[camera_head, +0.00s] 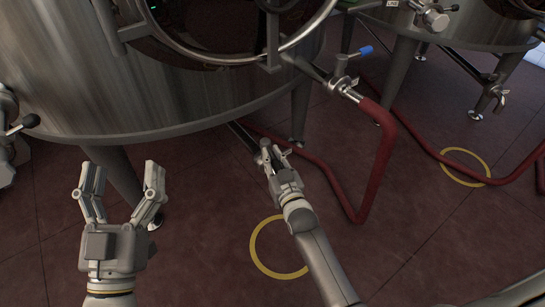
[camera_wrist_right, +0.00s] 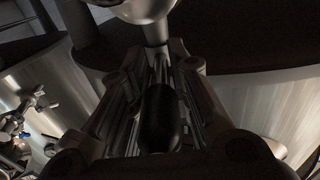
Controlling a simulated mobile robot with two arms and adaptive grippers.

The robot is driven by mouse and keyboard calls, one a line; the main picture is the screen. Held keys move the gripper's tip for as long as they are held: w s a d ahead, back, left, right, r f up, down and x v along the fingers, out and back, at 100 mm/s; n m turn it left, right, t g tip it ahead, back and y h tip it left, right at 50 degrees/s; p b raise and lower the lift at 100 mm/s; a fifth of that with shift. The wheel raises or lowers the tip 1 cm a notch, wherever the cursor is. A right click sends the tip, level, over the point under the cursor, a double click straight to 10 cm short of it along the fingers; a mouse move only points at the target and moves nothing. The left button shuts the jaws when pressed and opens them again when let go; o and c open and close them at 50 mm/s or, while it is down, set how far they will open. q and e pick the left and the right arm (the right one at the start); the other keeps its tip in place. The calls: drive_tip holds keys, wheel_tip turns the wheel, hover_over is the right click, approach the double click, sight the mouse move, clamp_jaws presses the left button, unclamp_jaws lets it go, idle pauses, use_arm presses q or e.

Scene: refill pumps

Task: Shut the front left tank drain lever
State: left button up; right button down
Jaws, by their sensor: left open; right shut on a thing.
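The front left tank (camera_head: 175,95) is a large steel vessel filling the upper left of the head view. My right gripper (camera_head: 272,155) is below its lower edge, at the end of a dark drain pipe (camera_head: 240,133). In the right wrist view its fingers are closed around the drain lever (camera_wrist_right: 160,115), a dark rounded grip on a metal stem leading to a shiny rounded fitting (camera_wrist_right: 148,8). In the head view the gripper mostly hides the lever, so its angle is unclear. My left gripper (camera_head: 122,178) is open and empty in front of the tank.
A valve with a blue handle (camera_head: 365,50) joins a red hose (camera_head: 383,150) that loops over the floor right of my right arm. A second tank (camera_head: 460,25) stands at upper right. Yellow rings (camera_head: 262,262) mark the floor. Tank legs (camera_head: 112,172) stand near my left gripper.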

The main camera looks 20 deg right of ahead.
drive_tip(key=shift+a, duration=0.1)
drive_tip(key=c, duration=1.3)
unclamp_jaws()
drive_tip(key=shift+s, duration=0.1)
drive_tip(key=s, duration=1.2)
drive_tip(key=shift+d, duration=0.35)
